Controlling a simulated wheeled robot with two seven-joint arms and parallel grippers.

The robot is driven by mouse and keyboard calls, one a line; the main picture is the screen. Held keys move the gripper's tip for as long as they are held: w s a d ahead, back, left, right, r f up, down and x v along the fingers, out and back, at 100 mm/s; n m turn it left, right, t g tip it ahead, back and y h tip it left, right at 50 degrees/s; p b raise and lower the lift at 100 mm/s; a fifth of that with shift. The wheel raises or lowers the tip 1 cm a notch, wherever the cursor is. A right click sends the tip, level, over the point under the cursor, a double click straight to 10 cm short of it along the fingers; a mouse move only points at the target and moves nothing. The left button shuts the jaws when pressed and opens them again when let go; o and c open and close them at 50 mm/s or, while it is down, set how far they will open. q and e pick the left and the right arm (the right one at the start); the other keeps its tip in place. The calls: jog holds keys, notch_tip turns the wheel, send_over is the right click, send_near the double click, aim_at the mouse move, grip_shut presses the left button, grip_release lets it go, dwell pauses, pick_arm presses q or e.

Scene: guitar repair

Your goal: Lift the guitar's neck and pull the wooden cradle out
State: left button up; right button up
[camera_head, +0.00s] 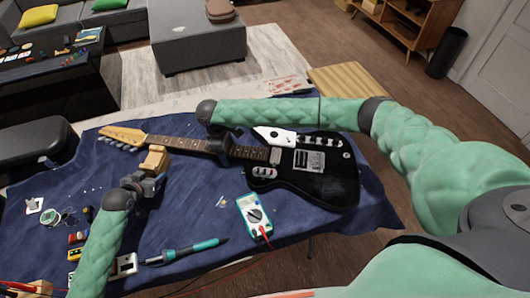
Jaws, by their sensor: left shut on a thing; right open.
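The black electric guitar (313,180) lies on the blue cloth, its neck (185,144) pointing left to a pale headstock (122,133). The small wooden cradle (155,160) is at the near side of the neck, close to the headstock. I cannot tell whether it still touches the neck. My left gripper (150,178) is shut on the cradle from the near side. My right gripper (224,152) is open at the neck, near where it meets the body. Its dark fingers overlap the neck, and their tips are partly hidden.
A multimeter (254,214) lies in front of the guitar body, with a soldering iron (187,251) nearer the front. Small parts and a wire coil (50,216) lie at the left of the blue cloth (205,200).

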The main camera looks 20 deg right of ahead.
aim_at(146, 169)
pick_arm(q)
jog(key=shift+r, duration=0.1)
pick_arm(e)
jog(key=shift+r, duration=0.1)
jog(key=shift+r, duration=4.55)
pick_arm(q)
jog(key=shift+r, duration=0.15)
pick_arm(e)
jog(key=shift+r, duration=0.1)
pick_arm(q)
jog(key=shift+r+p, duration=2.25)
jog(key=shift+r, duration=0.15)
pick_arm(e)
notch_tip(146, 169, up, 4)
jog(key=shift+r, duration=0.1)
pick_arm(q)
jog(key=shift+s+f, duration=0.1)
pick_arm(e)
jog(key=shift+a, duration=0.1)
